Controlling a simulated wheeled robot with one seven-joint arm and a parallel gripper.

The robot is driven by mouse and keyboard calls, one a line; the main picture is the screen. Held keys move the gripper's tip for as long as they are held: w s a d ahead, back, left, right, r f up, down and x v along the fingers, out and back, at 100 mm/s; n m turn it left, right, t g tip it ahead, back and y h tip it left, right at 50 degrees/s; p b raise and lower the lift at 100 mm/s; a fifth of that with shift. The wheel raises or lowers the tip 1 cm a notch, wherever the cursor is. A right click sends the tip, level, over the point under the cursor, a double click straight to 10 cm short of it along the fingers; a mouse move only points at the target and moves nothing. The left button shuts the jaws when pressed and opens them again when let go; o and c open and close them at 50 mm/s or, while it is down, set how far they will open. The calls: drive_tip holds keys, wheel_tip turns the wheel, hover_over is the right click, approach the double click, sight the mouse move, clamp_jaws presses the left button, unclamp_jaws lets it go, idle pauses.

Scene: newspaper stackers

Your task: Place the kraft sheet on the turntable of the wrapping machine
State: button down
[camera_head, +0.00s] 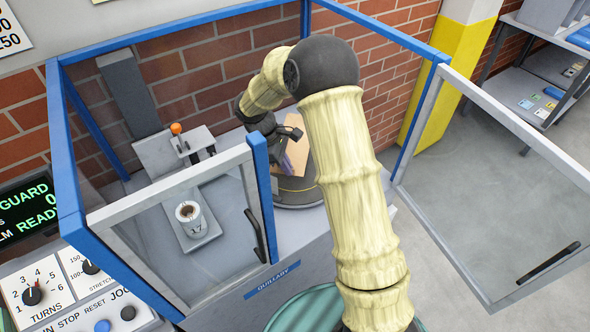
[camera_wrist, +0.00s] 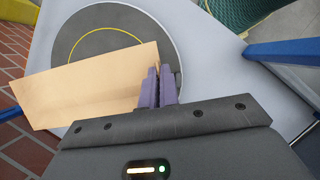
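The kraft sheet (camera_wrist: 82,88) is a flat tan rectangle. My gripper (camera_wrist: 158,74) has purple fingers close together, pinching the sheet at its right end in the wrist view. The sheet lies over part of the turntable (camera_wrist: 95,22), a dark grey disc with a yellow ring, and sticks out past the disc's left edge. In the head view my arm partly hides the turntable (camera_head: 296,200), the sheet (camera_head: 297,152) and my gripper (camera_head: 283,166). I cannot tell whether the sheet touches the disc.
The blue machine frame (camera_head: 66,165) surrounds the bed. A clear guard door (camera_head: 180,225) stands at the front left, and another (camera_head: 490,190) is swung out at the right. A cup-like item (camera_head: 188,212) sits on a grey plate left of the turntable. A brick wall (camera_head: 200,70) is behind.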

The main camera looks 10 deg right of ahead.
hover_over(292, 196)
drive_tip(key=a, duration=0.1)
drive_tip(key=shift+w+a+f+p, duration=0.1)
drive_tip(key=shift+w+f+p, duration=0.1)
drive_tip(key=shift+f, duration=1.35)
drive_tip(key=shift+w+a+f+p, duration=0.1)
drive_tip(key=shift+f+p, duration=0.1)
drive_tip(key=shift+f, duration=1.35)
drive_tip(key=shift+f, duration=1.9)
drive_tip(key=shift+f, duration=0.1)
drive_tip(key=c, duration=1.6)
unclamp_jaws()
drive_tip(key=shift+c, duration=0.2)
